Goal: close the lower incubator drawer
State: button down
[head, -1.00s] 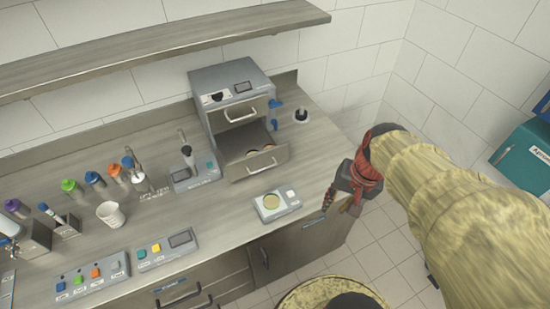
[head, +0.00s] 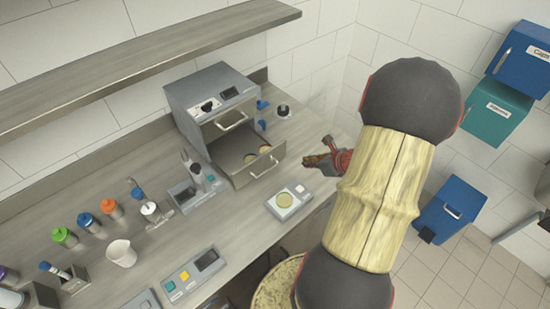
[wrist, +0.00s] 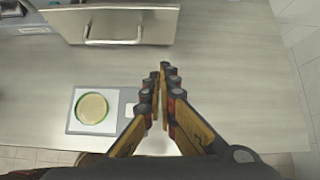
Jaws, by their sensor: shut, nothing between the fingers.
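The incubator (head: 214,92) is a grey box at the back of the counter. Its lower drawer (head: 258,164) stands pulled out, with round dishes inside. The upper drawer (head: 231,121) with its own handle is above it and looks shut. In the wrist view the lower drawer's front (wrist: 115,23) and bar handle (wrist: 113,41) show at the top left. My gripper (head: 310,161) is to the right of the drawer, apart from it.
A small scale (head: 297,204) with a round dish on it sits in front of the drawer; it also shows in the wrist view (wrist: 75,122). A device with a knob (head: 283,112) stands to the incubator's right. A white cup (head: 121,253) and several capped bottles are at left. A shelf (head: 150,63) overhangs behind.

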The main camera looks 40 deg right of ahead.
jog(key=shift+m, duration=0.4)
jog(key=b+x, duration=0.2)
jog(key=x, duration=0.8)
jog(key=shift+s+d+f+b, duration=0.15)
jog(key=shift+d+b, duration=0.05)
jog(key=shift+b, duration=0.1)
jog(key=w, duration=0.3)
jog(key=shift+w+d, duration=0.2)
jog(key=shift+w, duration=0.3)
send_over(259, 140)
jog(key=shift+w+b, duration=0.15)
jog(key=shift+b, duration=0.2)
jog(key=shift+r, duration=0.25)
